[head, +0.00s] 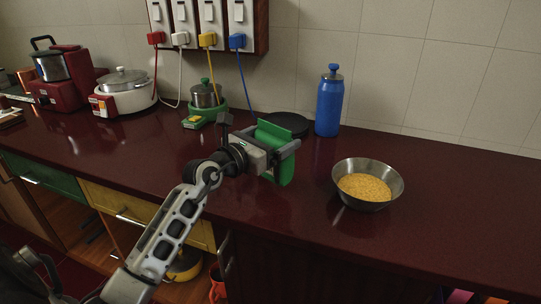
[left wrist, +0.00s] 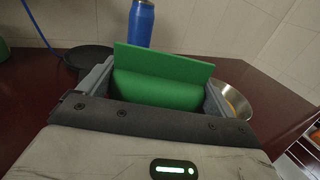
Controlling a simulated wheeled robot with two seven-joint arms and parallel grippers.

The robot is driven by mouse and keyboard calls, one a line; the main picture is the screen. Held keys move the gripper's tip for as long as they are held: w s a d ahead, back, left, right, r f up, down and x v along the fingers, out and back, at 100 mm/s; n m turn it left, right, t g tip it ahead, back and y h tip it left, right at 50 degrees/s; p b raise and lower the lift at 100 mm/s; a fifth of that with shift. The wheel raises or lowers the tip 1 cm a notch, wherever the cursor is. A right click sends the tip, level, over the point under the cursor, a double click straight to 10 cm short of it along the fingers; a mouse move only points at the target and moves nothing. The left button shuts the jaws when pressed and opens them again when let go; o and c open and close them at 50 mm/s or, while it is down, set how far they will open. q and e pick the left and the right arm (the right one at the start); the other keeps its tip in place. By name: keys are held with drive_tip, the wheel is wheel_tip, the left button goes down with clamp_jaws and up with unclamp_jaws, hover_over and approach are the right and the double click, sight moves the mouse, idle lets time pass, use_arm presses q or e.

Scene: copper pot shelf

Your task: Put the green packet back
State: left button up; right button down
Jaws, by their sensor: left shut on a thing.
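The green packet (head: 286,170) is in my left gripper (head: 278,151), held over the dark red counter. It also shows in the left wrist view (left wrist: 160,75), upright between the two grey fingers of my left gripper (left wrist: 157,92), which is shut on it. In the head view the gripper covers part of the packet. My right gripper is not in view.
A metal bowl (head: 339,186) of yellow grains stands to the right of the packet. A blue bottle (head: 329,106) and a black pan (head: 287,122) stand behind it. A small pot (head: 206,98), a white cooker (head: 123,98) and a red appliance (head: 62,91) stand left. The counter's right side is clear.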

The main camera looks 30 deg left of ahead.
use_arm(q)
drive_tip(key=shift+w+a+f, duration=0.15)
drive_tip(key=shift+a+f, duration=0.1)
drive_tip(key=shift+f, duration=0.05)
drive_tip(key=shift+w+a+f+b, duration=0.15)
drive_tip(key=shift+f+b, duration=0.45)
drive_tip(key=shift+f, duration=1)
drive_tip(key=shift+f, duration=0.25)
drive_tip(key=o, duration=1.4)
drive_tip(key=shift+r, duration=0.15)
drive_tip(key=shift+s, duration=0.35)
drive_tip(key=s+a+b, duration=0.1)
drive_tip(key=s, duration=1)
drive_tip(key=shift+s+a, duration=0.2)
drive_tip(key=shift+a, duration=0.2)
